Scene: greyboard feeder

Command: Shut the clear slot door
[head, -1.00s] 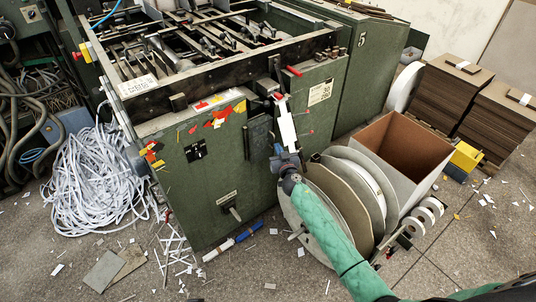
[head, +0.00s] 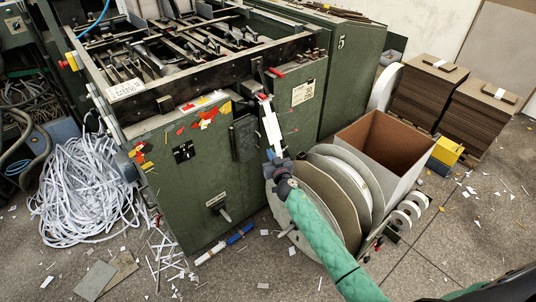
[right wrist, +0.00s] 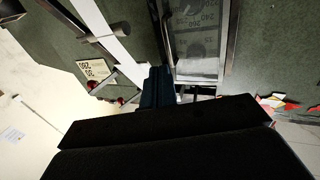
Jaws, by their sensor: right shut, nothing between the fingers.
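The clear slot door (right wrist: 198,42) shows in the right wrist view as a see-through panel in a metal frame on the green machine, with printed matter visible behind it. In the head view its place is the dark upright slot area (head: 243,138) on the machine's front, too small to tell how far the door stands open. My right gripper (head: 277,153) is shut and empty, just right of and below this area. In the right wrist view its blue fingertips (right wrist: 158,86) are beside the frame's edge; I cannot tell whether they touch it. My left gripper is not in view.
A white strip (head: 270,124) hangs on the green machine (head: 180,195) above my gripper. Large reels (head: 343,185) and an open box (head: 385,140) stand to the right. Tangled white strapping (head: 85,195) lies at left. Scraps litter the floor.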

